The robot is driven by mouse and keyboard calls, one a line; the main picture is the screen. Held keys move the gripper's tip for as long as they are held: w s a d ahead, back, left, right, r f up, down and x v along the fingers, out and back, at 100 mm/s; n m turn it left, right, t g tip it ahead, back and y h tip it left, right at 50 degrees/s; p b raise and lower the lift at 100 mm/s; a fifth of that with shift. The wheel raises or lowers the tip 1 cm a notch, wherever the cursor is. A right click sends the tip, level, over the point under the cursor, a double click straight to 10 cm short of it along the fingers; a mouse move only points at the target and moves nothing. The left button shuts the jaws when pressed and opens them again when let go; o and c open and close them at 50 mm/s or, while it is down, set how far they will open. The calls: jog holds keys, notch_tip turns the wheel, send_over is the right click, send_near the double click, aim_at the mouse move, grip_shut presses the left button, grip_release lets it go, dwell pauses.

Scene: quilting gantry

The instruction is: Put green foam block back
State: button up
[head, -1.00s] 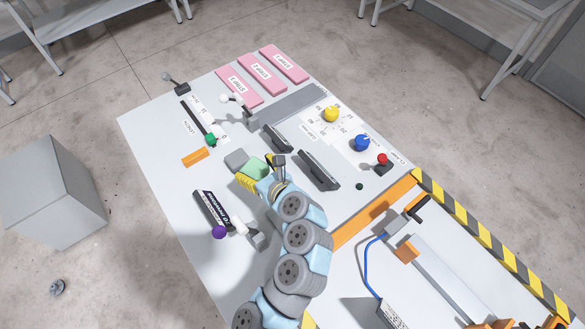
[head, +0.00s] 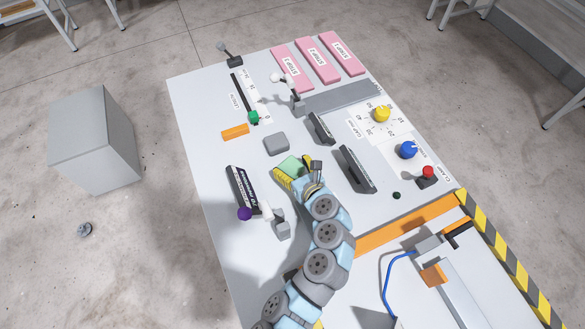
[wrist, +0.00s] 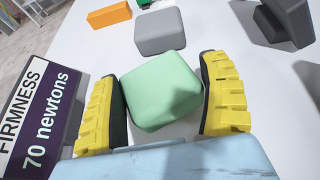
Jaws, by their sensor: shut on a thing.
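The green foam block (wrist: 160,90) is a pale green rounded block between the two yellow ribbed fingers in the wrist view. It sits slightly turned between them. My gripper (wrist: 168,95) is shut on it. In the head view, the green foam block (head: 291,168) shows partly behind my gripper (head: 298,176), over the white table. Whether its underside touches the table cannot be told. A grey rounded block (wrist: 160,30) lies just beyond it, apart from it; it also shows in the head view (head: 277,143).
An orange block (head: 235,132) lies beyond the grey one. The firmness panel (wrist: 38,115) reads "70 newtons" and stands close left of my gripper. Two dark upright holders (head: 357,170) stand to the right. Pink pads (head: 318,61) lie at the far end.

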jog(key=shift+f, duration=0.45)
jog(key=shift+f, duration=0.15)
jog(key=o, duration=0.6)
jog(key=shift+o, duration=0.2)
jog(key=shift+r, duration=0.2)
jog(key=shift+s+d+r, duration=0.15)
jog(key=shift+s+d, duration=0.05)
jog(key=v, duration=1.1)
jog(key=shift+s+d+r, duration=0.1)
jog(key=shift+s, duration=0.05)
jog(key=shift+p, duration=0.4)
